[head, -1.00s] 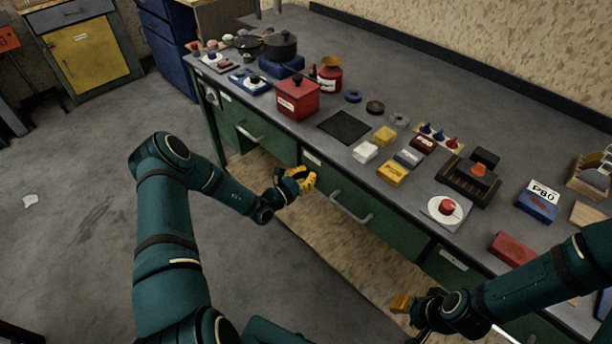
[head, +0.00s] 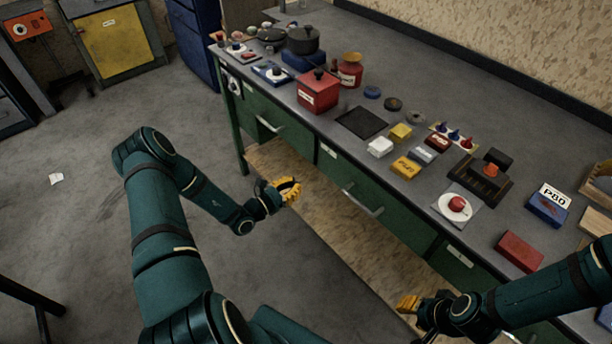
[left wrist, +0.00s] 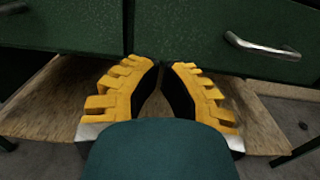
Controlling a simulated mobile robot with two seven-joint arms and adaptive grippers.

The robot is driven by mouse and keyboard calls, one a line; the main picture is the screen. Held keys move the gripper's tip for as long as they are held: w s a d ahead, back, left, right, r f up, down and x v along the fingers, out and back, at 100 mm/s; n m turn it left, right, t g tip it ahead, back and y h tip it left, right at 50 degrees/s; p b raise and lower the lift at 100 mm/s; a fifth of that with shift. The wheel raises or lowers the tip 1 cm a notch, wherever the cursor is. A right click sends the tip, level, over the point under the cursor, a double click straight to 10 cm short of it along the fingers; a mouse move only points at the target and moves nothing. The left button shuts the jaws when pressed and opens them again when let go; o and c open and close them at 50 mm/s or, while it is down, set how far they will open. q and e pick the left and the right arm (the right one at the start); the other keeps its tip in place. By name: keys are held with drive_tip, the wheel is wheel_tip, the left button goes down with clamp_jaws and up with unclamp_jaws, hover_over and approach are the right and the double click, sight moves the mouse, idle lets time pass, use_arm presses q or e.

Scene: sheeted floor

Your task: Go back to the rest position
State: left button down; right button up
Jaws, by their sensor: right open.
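My left gripper (head: 291,188) hangs in front of the workbench (head: 396,66), below the tabletop edge and beside the green drawers (head: 345,184). The left wrist view shows its two yellow-padded fingers (left wrist: 162,66), tips close together with nothing seen between them, above the wooden lower shelf (left wrist: 37,98). My right gripper (head: 408,304) is low at the right, in front of the bench; its yellow finger pads show small, with no object seen in it. Both arms are bent, forearms reaching toward the bench front.
The tabletop carries a red box (head: 318,92), a dark pot (head: 303,40), a red button on a white disc (head: 456,204), a P80 box (head: 548,206) and several small blocks. Open grey floor (head: 75,220) lies to the left. A yellow-doored cabinet (head: 122,42) stands behind.

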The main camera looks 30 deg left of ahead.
use_arm(q)
drive_tip(key=shift+v, duration=0.8)
drive_tip(key=s+d+f+m+g+h, duration=0.1)
drive_tip(key=s+d+m+g+h, duration=0.35)
drive_tip(key=d, duration=0.55)
drive_tip(key=s+d+m+g+h, duration=0.2)
drive_tip(key=s+d+m+g, duration=0.2)
drive_tip(key=d+m+g, duration=0.4)
drive_tip(key=s+d+f+m+g+y, duration=0.2)
drive_tip(key=s+d+m+g+y, duration=0.2)
drive_tip(key=s+m+g+y, duration=0.55)
drive_tip(key=shift+w+d+r+m+t, duration=0.1)
drive_tip(key=shift+d+r+m+t, duration=0.4)
drive_tip(key=shift+m+t, duration=0.75)
drive_tip(key=shift+w+d+r+m+t, duration=0.1)
drive_tip(key=shift+d+r+m+t, duration=0.35)
drive_tip(key=shift+m+t, duration=0.8)
drive_tip(key=shift+w+d+r+m+t, duration=0.1)
drive_tip(key=shift+d+r+m+t, duration=0.2)
drive_tip(key=shift+r+m+t, duration=0.9)
drive_tip(key=shift+f+m+g, duration=0.3)
drive_tip(key=shift+f+m, duration=0.1)
drive_tip(key=shift+f, duration=0.15)
